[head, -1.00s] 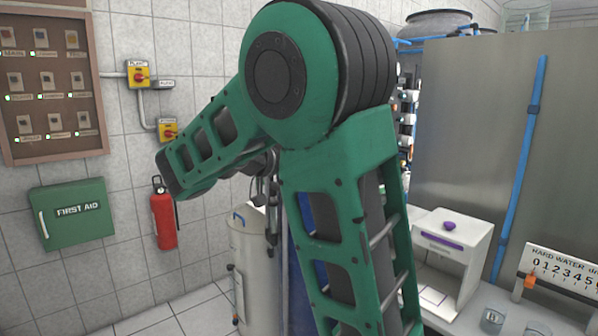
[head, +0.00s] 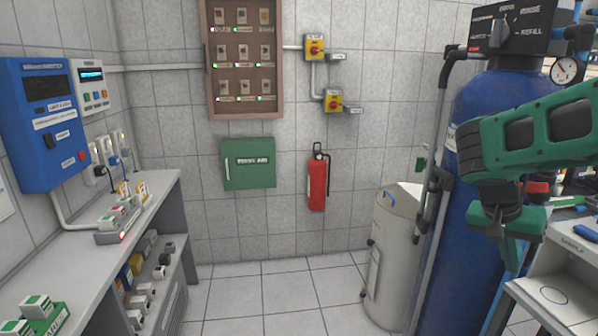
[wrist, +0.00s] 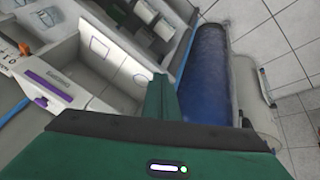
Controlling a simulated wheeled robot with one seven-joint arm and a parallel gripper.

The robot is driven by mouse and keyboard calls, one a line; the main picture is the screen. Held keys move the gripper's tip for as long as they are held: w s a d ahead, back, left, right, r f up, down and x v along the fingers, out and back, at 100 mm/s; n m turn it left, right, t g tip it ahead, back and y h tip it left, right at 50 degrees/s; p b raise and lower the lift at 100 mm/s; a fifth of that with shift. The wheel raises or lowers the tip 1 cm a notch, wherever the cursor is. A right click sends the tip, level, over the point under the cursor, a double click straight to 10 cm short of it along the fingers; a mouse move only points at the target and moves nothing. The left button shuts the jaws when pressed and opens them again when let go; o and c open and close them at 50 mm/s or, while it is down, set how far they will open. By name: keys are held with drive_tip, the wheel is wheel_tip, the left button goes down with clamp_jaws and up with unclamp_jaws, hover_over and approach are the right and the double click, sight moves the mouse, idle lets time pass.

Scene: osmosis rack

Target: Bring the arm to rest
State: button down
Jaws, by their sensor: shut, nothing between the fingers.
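My green arm (head: 535,135) reaches in from the right edge of the head view, in front of a tall blue tank (head: 465,190). A green end part hangs below its dark joint; the fingertips cannot be made out there. In the wrist view my gripper (wrist: 161,88) shows as a green body with a small lit light and one narrow green shape pointing up from it. It is shut, with nothing seen held. It is above a white bench area, and no contact shows.
A grey-white cylinder (head: 395,255) stands beside the blue tank. A white box with a purple part (wrist: 45,85) lies left in the wrist view. A bench (head: 75,250) with a lower shelf runs along the left. The tiled floor (head: 270,290) between is clear.

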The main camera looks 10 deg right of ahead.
drive_tip(key=s+a+f+n+y, duration=0.2)
drive_tip(key=s+a+f+y, duration=0.1)
drive_tip(key=s+a, duration=0.2)
drive_tip(key=shift+s+a+n, duration=0.3)
drive_tip(key=shift+a, duration=0.2)
drive_tip(key=c, duration=2.4)
unclamp_jaws()
drive_tip(key=s+a+n+y, duration=0.1)
drive_tip(key=s+a, duration=0.1)
drive_tip(key=s+a+n, duration=0.1)
drive_tip(key=a, duration=0.2)
drive_tip(key=s+a+f+n+y, duration=0.1)
drive_tip(key=s+a, duration=0.1)
drive_tip(key=a, duration=0.1)
drive_tip(key=shift+s+f+y, duration=0.1)
drive_tip(key=shift+s+y, duration=0.2)
drive_tip(key=shift+s, duration=0.05)
drive_tip(key=o, duration=0.3)
drive_tip(key=shift+s+a, duration=0.15)
drive_tip(key=shift+a, duration=0.05)
